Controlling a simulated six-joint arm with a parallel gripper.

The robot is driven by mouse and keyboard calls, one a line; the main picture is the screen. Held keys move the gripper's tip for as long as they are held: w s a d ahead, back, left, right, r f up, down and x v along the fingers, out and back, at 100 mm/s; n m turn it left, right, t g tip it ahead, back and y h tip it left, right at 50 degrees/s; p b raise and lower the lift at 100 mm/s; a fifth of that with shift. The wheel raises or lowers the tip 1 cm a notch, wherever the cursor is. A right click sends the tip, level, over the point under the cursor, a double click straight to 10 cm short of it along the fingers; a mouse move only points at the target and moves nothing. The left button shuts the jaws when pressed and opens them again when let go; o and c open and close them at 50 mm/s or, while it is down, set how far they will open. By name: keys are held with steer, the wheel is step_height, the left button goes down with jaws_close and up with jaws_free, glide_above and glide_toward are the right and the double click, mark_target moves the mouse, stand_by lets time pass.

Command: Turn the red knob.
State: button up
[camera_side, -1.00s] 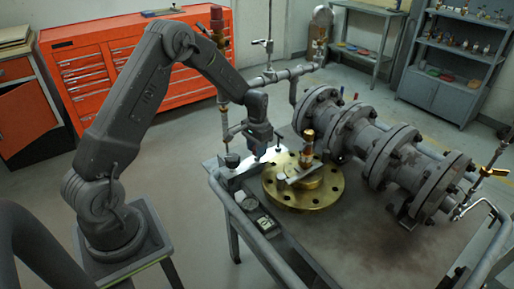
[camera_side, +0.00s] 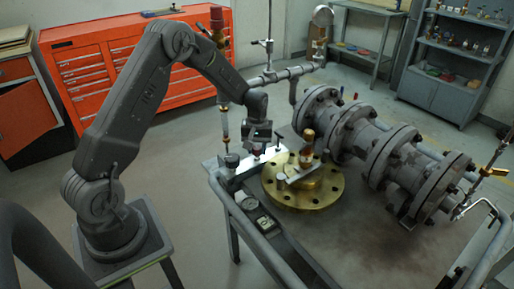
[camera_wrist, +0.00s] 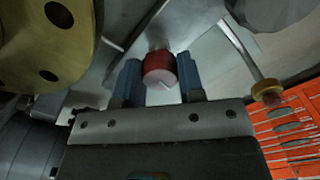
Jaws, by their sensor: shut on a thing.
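The red knob (camera_wrist: 160,68) is a small round knob with a light line on its face, near the middle of the wrist view. My gripper (camera_wrist: 160,80) has its two blue fingers on either side of the knob, shut on it. In the side view my gripper (camera_side: 259,148) points down at the light plate at the table's left edge. There the knob is mostly hidden by the gripper, with only a small dark red spot showing under it.
A brass flange (camera_side: 329,190) with a brass fitting stands close to the right of my gripper. A large grey pipe valve (camera_side: 385,160) lies behind it. The table's front right is clear.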

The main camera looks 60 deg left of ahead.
mark_target(257, 148)
stand_by(0.4)
steer(key=o, duration=0.9)
steer(key=shift+r, duration=0.1)
step_height(257, 148, up, 14)
steer(key=shift+f, duration=0.2)
steer(key=shift+d+r, duration=0.1)
